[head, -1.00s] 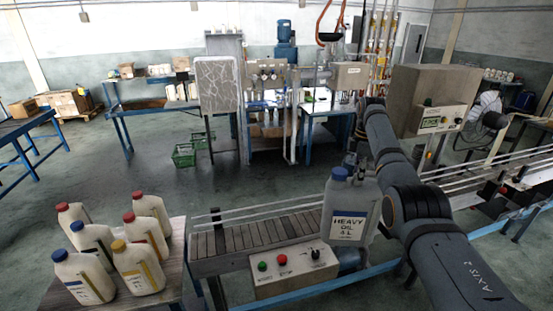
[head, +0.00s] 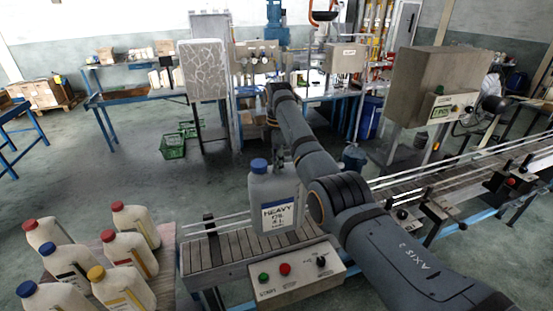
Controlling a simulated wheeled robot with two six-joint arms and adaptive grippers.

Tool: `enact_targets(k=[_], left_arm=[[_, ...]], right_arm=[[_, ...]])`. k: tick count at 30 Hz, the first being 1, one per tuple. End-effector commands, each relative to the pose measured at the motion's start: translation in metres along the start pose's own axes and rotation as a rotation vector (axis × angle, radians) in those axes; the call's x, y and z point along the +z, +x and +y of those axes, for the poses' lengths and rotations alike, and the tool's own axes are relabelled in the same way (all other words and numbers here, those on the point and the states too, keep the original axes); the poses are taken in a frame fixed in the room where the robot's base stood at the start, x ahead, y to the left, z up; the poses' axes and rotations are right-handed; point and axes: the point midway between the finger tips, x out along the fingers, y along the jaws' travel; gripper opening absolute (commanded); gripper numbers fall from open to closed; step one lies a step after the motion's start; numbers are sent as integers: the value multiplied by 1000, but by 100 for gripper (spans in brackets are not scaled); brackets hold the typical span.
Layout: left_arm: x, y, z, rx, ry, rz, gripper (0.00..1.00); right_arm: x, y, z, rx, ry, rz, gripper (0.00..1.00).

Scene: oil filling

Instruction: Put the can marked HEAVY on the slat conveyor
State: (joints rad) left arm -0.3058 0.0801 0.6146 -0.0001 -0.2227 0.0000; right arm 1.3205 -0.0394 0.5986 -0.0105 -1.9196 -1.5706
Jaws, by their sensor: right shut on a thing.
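The grey can marked HEAVY (head: 275,200), with a blue cap and a white label, is upright at the slat conveyor (head: 225,248). Its base shows against the slats near the back rail; I cannot tell whether it touches them. My right gripper (head: 285,160) is shut on the can near its top, right of the cap, and is partly hidden by the can and my arm. My right arm reaches in from the lower right. My left gripper is not in view.
A control box (head: 298,277) with green and red buttons sits at the conveyor's front edge. Several cream jugs (head: 128,257) with coloured caps stand on a table at the lower left. Slats left of the can are bare. A grey cabinet (head: 430,90) stands at right.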

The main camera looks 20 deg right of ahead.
Motion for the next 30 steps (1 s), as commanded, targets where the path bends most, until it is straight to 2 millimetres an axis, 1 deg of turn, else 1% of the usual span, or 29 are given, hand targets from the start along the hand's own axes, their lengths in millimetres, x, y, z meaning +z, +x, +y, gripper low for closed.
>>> enact_targets(k=[1, 3, 5, 8, 12, 15, 18, 24, 27, 30], left_arm=[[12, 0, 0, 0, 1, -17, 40], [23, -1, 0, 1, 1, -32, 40], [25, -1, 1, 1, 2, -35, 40], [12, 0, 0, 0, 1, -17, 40], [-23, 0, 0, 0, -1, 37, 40], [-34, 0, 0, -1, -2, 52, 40], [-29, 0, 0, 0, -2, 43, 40], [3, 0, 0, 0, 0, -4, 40], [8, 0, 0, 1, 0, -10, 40], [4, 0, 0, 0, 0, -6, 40]], right_arm=[[0, 8, 0, -2, 0, 0, 0], [0, 17, 0, -1, 0, 0, 0], [0, 26, 0, -2, 0, 0, 0], [0, 40, 0, -1, 0, 0, 0], [0, 57, 0, -1, 1, 0, 0], [0, 67, 0, -1, 1, 0, 0], [0, 73, 0, 0, 1, 0, 0], [0, 77, 0, 1, 1, 0, 0], [0, 77, 0, 1, 1, 0, 0], [0, 77, 0, 1, 1, 0, 0]])
